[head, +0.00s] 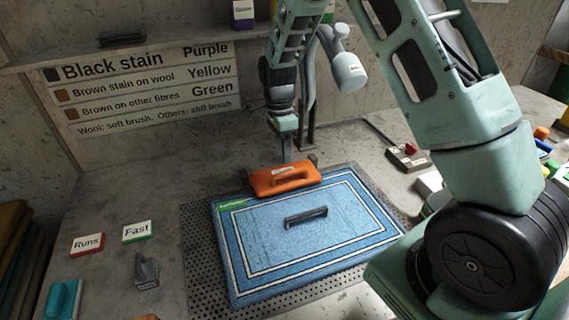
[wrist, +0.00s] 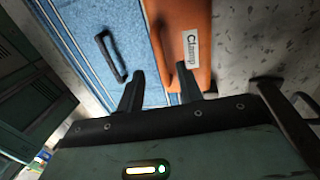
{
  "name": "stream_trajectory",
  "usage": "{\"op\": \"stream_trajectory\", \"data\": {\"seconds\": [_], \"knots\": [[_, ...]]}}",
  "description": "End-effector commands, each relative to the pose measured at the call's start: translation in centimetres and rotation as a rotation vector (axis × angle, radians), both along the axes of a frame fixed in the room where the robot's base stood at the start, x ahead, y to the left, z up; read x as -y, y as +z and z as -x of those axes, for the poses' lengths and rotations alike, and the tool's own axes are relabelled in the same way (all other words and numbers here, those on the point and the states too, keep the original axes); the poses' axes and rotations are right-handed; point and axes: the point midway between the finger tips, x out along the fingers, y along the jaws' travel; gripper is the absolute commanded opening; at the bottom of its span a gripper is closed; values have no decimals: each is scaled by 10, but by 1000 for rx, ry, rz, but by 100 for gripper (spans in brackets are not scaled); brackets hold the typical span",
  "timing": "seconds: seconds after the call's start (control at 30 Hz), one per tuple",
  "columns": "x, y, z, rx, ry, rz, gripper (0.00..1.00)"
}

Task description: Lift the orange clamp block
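The orange clamp block (head: 271,184) lies across the back edge of the blue rug (head: 240,262), with a raised handle on top. In the wrist view the block (wrist: 179,22) shows its "Clamp" label. My gripper (head: 287,158) points down just above and behind the block in the head view. In the wrist view my gripper (wrist: 160,88) is open, with nothing between its two dark fingers. One finger overlaps the orange block and the other appears over the rug. I cannot tell whether a finger touches the block.
A dark bar-shaped handle (head: 306,215) lies on the rug. The rug rests on a perforated plate (head: 205,257). "Runs" (head: 88,243) and "Fast" (head: 137,231) cards stand at left, near a grey clip-like object (head: 146,270). A small box with a red button (head: 408,155) stands behind right.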

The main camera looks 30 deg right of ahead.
Motion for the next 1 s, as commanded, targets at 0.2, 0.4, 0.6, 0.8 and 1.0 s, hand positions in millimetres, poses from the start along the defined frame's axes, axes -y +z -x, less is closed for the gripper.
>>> {"op": "stream_trajectory", "data": {"seconds": [0.2,0.4,0.6,0.8,1.0], "knots": [[-1,-35,7,-2,0,1,36],[-2,-50,9,0,1,0,36],[-2,-52,10,1,1,0,36],[-2,-52,10,1,1,0,11],[-2,-52,10,0,1,0,0]]}}
